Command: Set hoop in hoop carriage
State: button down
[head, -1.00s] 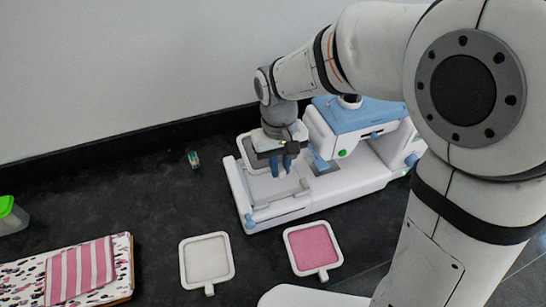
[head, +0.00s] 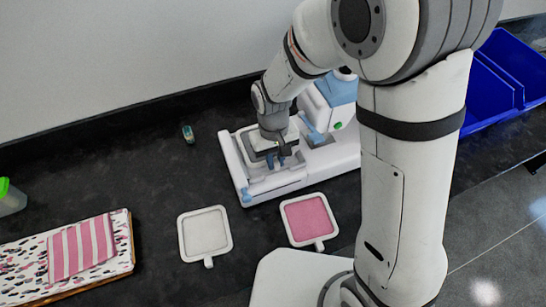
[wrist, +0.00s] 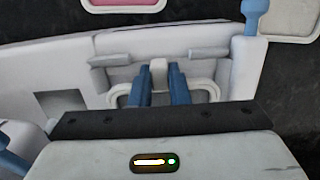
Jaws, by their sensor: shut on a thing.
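My gripper (head: 277,160) is shut on the tab of a hoop (head: 255,141), over the left bed of the white and blue embroidery machine. In the wrist view, my blue fingers (wrist: 159,88) close on the hoop's white tab (wrist: 158,72), and the hoop's rounded rim (wrist: 209,88) shows beside them. The hoop carriage appears to be the pale recessed part of the machine (wrist: 183,45), with a grey bar on each side of the tab. My wrist hides much of the hoop, and I cannot tell whether it touches the carriage.
A hoop with white fabric (head: 205,234) and one with pink fabric (head: 309,219) lie in front of the machine (head: 318,167). A fabric stack (head: 62,262) lies at left. A small green item (head: 188,134) stands behind. Blue bins (head: 500,85) are at right.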

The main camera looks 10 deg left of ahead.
jog(key=shift+f, duration=0.1)
jog(key=c, duration=1.8)
grip_release()
jog(key=shift+f, duration=0.1)
jog(key=shift+c, duration=0.2)
jog(key=o, duration=0.5)
jog(key=r, duration=0.8)
jog(key=w+r, duration=0.1)
jog(key=r, duration=0.3)
jog(key=shift+a+r+b, duration=0.25)
jog(key=shift+a+b, duration=0.05)
jog(key=shift+a, duration=0.05)
